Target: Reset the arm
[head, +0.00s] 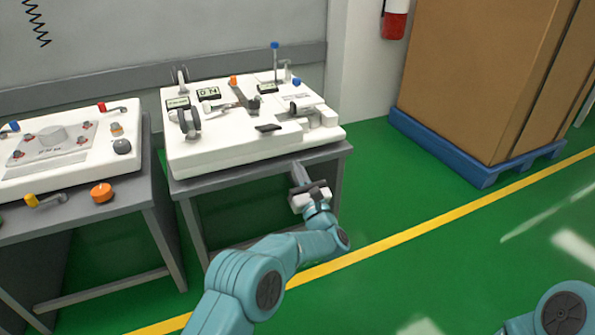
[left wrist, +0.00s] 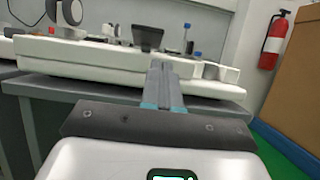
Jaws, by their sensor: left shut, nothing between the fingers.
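My left gripper (head: 298,172) is shut and empty. In the head view its fingers point up toward the front edge of the right-hand table, near that table's right front corner. In the left wrist view the closed fingers (left wrist: 163,78) stand together in front of the white panel (left wrist: 95,58). I cannot tell whether they touch the table. The same white panel (head: 215,150) carries small displays, levers and knobs in the head view. Part of my other arm shows at the lower right of the head view, but its gripper is out of frame.
A grey table (head: 185,190) bears the white panel. Another table (head: 90,215) at left holds a second panel (head: 75,165) and an orange knob (head: 101,193). A cardboard box (head: 480,75) on a blue pallet (head: 470,168) stands right. Green floor (head: 385,200) between is clear.

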